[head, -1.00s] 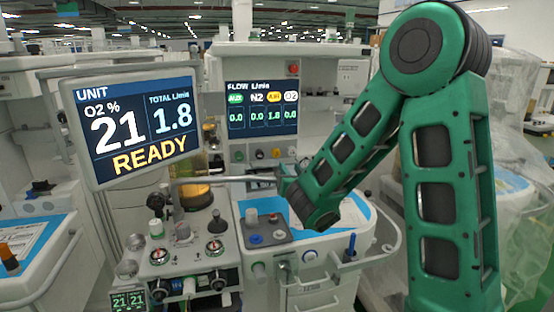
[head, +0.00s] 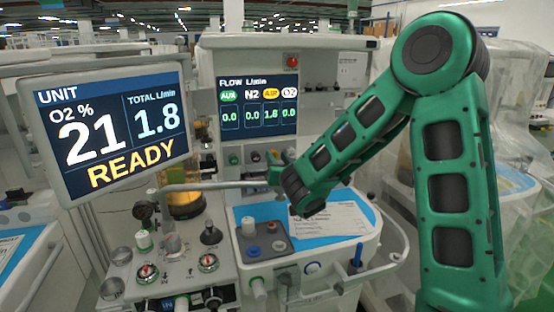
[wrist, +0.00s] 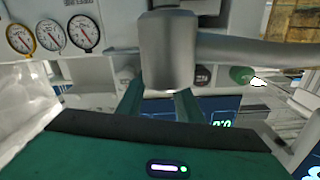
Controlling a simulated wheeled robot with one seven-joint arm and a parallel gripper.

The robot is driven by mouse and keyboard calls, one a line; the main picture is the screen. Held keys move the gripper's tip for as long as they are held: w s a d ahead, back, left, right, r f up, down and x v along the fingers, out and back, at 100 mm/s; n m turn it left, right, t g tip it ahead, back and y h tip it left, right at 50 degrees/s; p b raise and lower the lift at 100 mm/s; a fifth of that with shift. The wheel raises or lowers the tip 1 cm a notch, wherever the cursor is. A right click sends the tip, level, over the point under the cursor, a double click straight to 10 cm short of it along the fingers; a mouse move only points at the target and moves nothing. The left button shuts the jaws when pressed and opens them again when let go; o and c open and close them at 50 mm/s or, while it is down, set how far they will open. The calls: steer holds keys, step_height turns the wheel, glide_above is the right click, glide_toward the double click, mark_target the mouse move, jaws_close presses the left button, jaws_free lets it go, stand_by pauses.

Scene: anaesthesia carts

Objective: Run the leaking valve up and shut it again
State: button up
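The flow screen (head: 257,105) reads 0.0 for AUX, N2 and O2, and 1.8 under the yellow AIR label. A row of valve knobs sits below it, with a green knob (head: 232,158) at the left. The wrist view is upside down and shows the green knob (wrist: 241,75), a dark knob (wrist: 203,74) and a pale knob (wrist: 125,73). My gripper (wrist: 160,92) points between the dark and pale knobs, its two fingers apart. A grey pipe end (wrist: 167,50) hides the fingertips and any knob there, so contact cannot be seen.
The unit monitor (head: 120,130) reads O2 21, total 1.8, READY. The grey pipe (head: 205,186) runs across just left of my gripper. Round gauges (wrist: 52,34) show in the wrist view. Below are a blue worktop with papers (head: 325,222) and a control panel with knobs (head: 165,265).

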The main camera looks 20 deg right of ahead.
steer(key=shift+a, duration=0.1)
steer(key=c, duration=0.8)
steer(key=shift+o, duration=0.2)
steer(key=shift+n, duration=0.4)
steer(key=shift+a+f+n, duration=0.1)
steer(key=shift+n, duration=1.1)
steer(key=shift+f+n, duration=0.1)
steer(key=shift+n, duration=1.4)
